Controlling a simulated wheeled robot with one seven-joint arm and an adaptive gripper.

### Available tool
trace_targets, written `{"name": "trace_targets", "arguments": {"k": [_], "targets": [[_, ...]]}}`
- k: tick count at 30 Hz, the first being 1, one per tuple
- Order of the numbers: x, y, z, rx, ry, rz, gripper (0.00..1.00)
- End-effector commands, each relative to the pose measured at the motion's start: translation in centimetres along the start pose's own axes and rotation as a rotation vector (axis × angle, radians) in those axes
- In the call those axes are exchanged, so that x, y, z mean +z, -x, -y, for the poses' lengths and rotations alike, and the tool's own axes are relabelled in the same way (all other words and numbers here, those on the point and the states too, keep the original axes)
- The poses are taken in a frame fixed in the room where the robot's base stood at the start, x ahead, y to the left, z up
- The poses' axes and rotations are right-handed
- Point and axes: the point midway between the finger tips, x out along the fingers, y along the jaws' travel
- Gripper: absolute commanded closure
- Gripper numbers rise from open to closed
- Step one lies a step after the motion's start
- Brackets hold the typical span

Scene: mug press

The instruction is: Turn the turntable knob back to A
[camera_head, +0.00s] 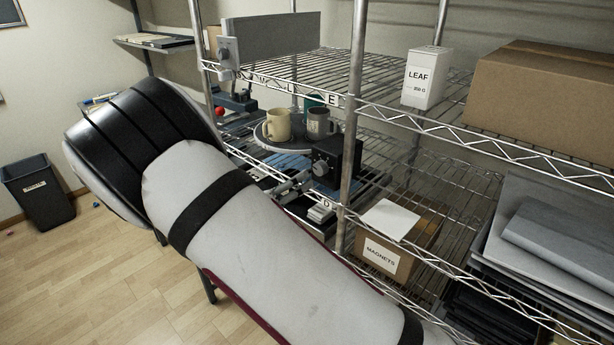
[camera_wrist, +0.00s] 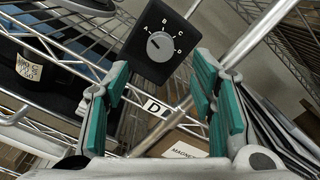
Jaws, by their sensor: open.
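The turntable knob (camera_wrist: 160,46) is a grey dial on a black box (camera_wrist: 143,65) marked A, B, C and D. A thin mark on the knob seems to point up-left, roughly towards A, but it is too small to be sure. The box also shows in the head view (camera_head: 350,158), with its knob (camera_head: 320,168). My gripper (camera_wrist: 160,68) is open, with teal pads on either side below the box and nothing between them. The knob appears ahead of the fingertips, apart from them. The turntable (camera_head: 262,139) carries a beige mug (camera_head: 277,125) and a grey mug (camera_head: 319,123).
Wire shelf edges cross close to my gripper, one with a D label (camera_wrist: 154,106). A MAGNETS box (camera_head: 384,255) sits lower right. A LEAF box (camera_head: 427,78) stands on the upper shelf.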

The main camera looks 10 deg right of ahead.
Motion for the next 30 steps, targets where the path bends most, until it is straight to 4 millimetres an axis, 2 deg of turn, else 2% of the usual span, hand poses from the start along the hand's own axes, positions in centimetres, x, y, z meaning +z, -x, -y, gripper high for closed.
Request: {"name": "trace_targets", "arguments": {"k": [3, 9, 22, 26, 30], "targets": [[0.0, 2.1, -0.1, 0.002, 0.0, 0.001, 0.49], [0.0, 4.0, 0.0, 0.0, 0.0, 0.0, 0.49], [0.0, 4.2, 0.2, -0.002, -0.008, -0.009, 0.49], [0.0, 3.2, 2.0, -0.022, -0.077, -0.082, 0.49], [-0.7, 1.5, 6.0, -0.072, -0.237, -0.246, 0.49]]}}
